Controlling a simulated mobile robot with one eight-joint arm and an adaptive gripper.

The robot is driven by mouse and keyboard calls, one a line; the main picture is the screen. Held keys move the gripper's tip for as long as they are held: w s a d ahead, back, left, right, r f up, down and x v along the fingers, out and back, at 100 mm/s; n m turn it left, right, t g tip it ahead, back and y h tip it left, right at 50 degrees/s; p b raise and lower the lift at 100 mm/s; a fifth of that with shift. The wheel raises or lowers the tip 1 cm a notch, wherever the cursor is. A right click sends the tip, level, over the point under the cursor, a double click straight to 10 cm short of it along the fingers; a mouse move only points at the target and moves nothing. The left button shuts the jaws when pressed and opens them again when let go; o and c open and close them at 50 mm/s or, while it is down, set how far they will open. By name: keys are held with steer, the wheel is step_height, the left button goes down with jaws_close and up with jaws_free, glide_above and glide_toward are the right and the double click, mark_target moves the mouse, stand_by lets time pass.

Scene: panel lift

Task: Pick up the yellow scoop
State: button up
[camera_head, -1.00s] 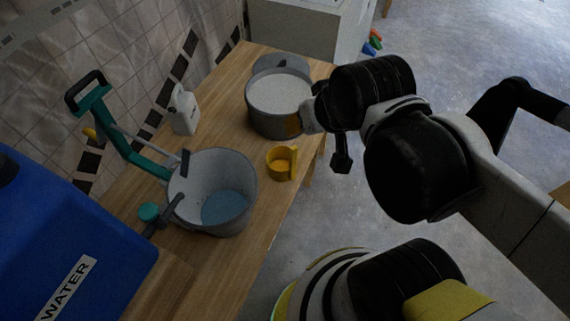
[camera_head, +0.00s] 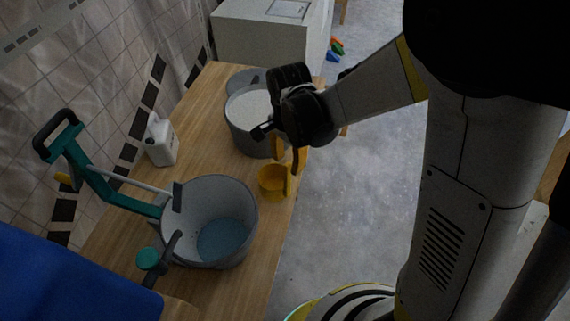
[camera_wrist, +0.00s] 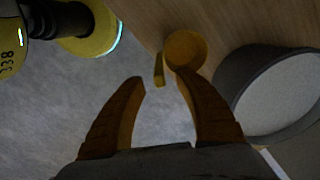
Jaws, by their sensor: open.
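The yellow scoop (camera_head: 272,184) stands on the wooden table near its right edge, with its upright handle on the side facing that edge. In the wrist view the round cup of the scoop (camera_wrist: 186,50) is just beyond the right fingertip, and its handle appears ahead of the gap between the fingers. My gripper (camera_head: 289,158) is open and empty, with yellow fingers pointing down just above and behind the scoop. In the wrist view my gripper (camera_wrist: 160,80) shows both fingers apart. Contact with the handle cannot be made out.
A grey bucket of white material (camera_head: 245,110) stands close behind the scoop. A larger grey bucket (camera_head: 177,220) with a teal-handled mixer (camera_head: 98,181) is to the left front. A white bottle (camera_head: 160,142) stands by the tiled wall, and a blue container (camera_head: 70,285) is nearest. Floor lies right of the table.

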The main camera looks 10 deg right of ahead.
mark_target(287, 182)
step_height(287, 182, down, 11)
steer(key=b, duration=0.5)
steer(key=shift+r, duration=0.2)
steer(key=shift+r, duration=0.1)
jaws_close()
